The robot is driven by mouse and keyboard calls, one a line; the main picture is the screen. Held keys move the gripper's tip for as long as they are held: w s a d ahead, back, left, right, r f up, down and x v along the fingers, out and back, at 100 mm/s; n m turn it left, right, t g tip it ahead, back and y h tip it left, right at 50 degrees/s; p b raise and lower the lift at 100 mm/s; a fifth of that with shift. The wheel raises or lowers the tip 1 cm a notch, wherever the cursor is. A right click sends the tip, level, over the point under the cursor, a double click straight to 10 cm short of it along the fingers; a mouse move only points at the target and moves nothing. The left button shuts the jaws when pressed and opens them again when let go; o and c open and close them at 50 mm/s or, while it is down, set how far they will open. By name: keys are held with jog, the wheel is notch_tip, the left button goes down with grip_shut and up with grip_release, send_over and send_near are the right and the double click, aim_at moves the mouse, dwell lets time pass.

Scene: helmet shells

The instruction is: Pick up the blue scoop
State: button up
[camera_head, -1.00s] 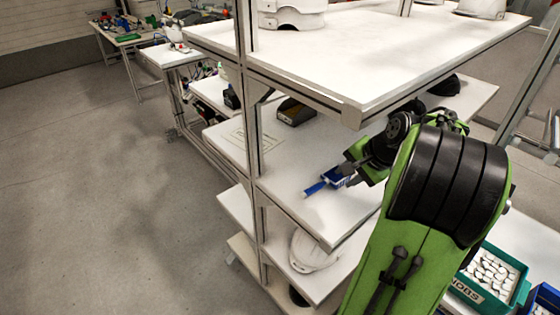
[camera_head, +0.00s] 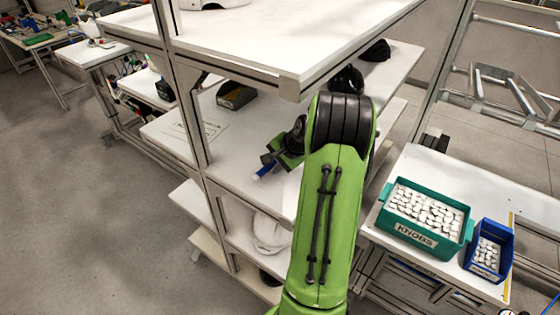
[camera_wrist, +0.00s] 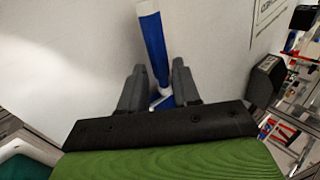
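The blue scoop lies on the white middle shelf. Its blue handle (camera_wrist: 152,45) runs up between my fingers in the wrist view, with a white end at the top. A blue part (camera_wrist: 162,102) shows lower down, between the fingers, and the rest is hidden behind the gripper body. In the head view only a small blue piece (camera_head: 265,170) shows beside my arm. My gripper (camera_wrist: 158,68) is open. Its two grey fingers stand on either side of the scoop, with a visible gap on both sides. In the head view the gripper (camera_head: 268,160) is low over the shelf.
A black device (camera_head: 236,95) and a printed sheet (camera_head: 200,128) lie on the same shelf, farther back. The upper shelf (camera_head: 290,40) hangs above it. A pale helmet shell (camera_head: 270,232) sits on the shelf below. A green knob bin (camera_head: 425,215) and a blue bin (camera_head: 489,250) stand at right.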

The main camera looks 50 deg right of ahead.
jog(key=shift+x, duration=0.8)
jog(key=shift+r, duration=0.15)
jog(key=shift+c, duration=0.5)
grip_shut()
notch_tip(320, 180, up, 4)
jog(key=shift+f, duration=0.1)
jog(key=s, duration=1.8)
jog(key=shift+d+b, duration=0.15)
jog(key=shift+b, duration=0.25)
jog(key=shift+f, duration=0.15)
